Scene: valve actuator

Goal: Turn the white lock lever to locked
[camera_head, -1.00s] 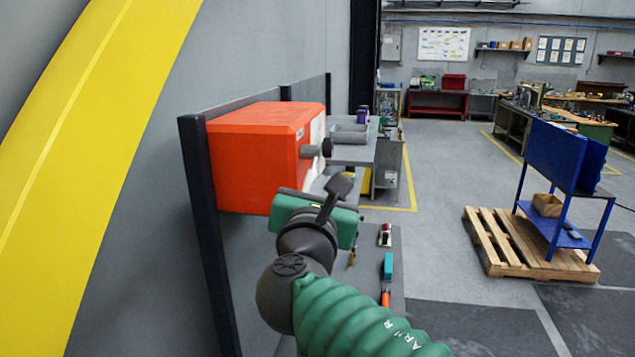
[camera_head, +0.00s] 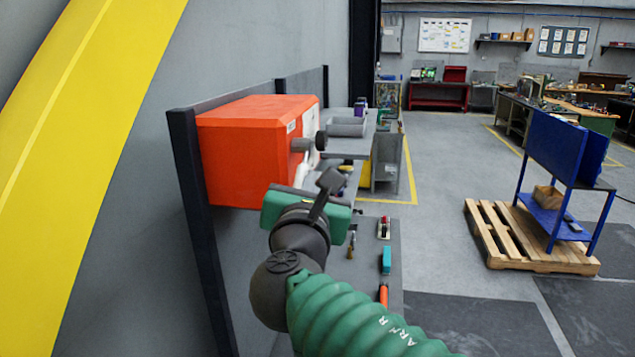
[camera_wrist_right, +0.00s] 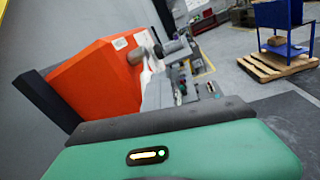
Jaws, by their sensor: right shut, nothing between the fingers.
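The orange actuator box (camera_head: 250,155) is mounted on the left, with a grey knob (camera_head: 303,145) on its pale front face. The white lever (camera_head: 303,172) shows as a narrow pale strip below the knob, just above my right gripper; its lower part is hidden. My right gripper (camera_head: 303,207), green and dark grey, is below the box's front corner. In the wrist view the box (camera_wrist_right: 95,80) and a white part (camera_wrist_right: 147,78) lie beyond the gripper's green housing. I cannot tell whether the gripper touches the lever. My left gripper is not in view.
A dark upright panel (camera_head: 190,200) stands behind the box. A grey bench (camera_head: 385,262) with small tools lies below right, and a grey tray (camera_head: 347,127) sits beyond. A blue stand (camera_head: 565,150) on a pallet (camera_head: 500,240) is at right, with open floor between.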

